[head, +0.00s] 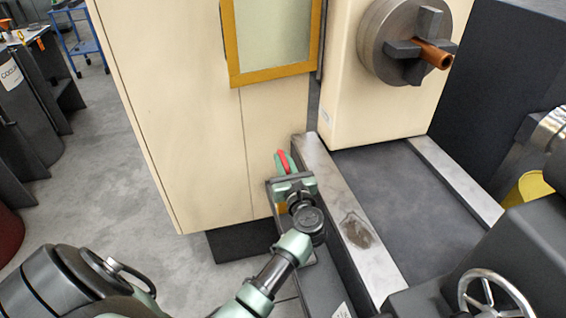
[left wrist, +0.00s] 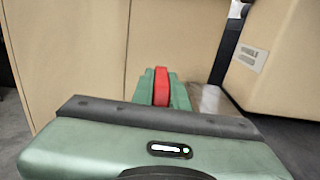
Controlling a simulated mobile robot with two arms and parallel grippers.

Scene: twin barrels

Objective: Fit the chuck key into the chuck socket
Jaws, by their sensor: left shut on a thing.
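My left gripper (head: 283,163) is low beside the front of the lathe bed, shut on a red piece (head: 284,161), apparently part of the chuck key. In the left wrist view the red piece (left wrist: 161,87) stands between the two green fingers (left wrist: 162,92); the rest of the key is hidden. The grey chuck (head: 400,42) is on the headstock at the upper right, well apart from the gripper. Its dark jaws hold a brown rod (head: 434,55). I cannot make out the chuck socket. My right gripper is not in view.
The cream lathe cabinet (head: 190,120) with a yellow-framed panel (head: 275,40) stands left of the headstock (head: 375,115). The metal bed rail (head: 350,215) runs right beside my left gripper. A handwheel (head: 495,298) is at the lower right. Open floor lies at left.

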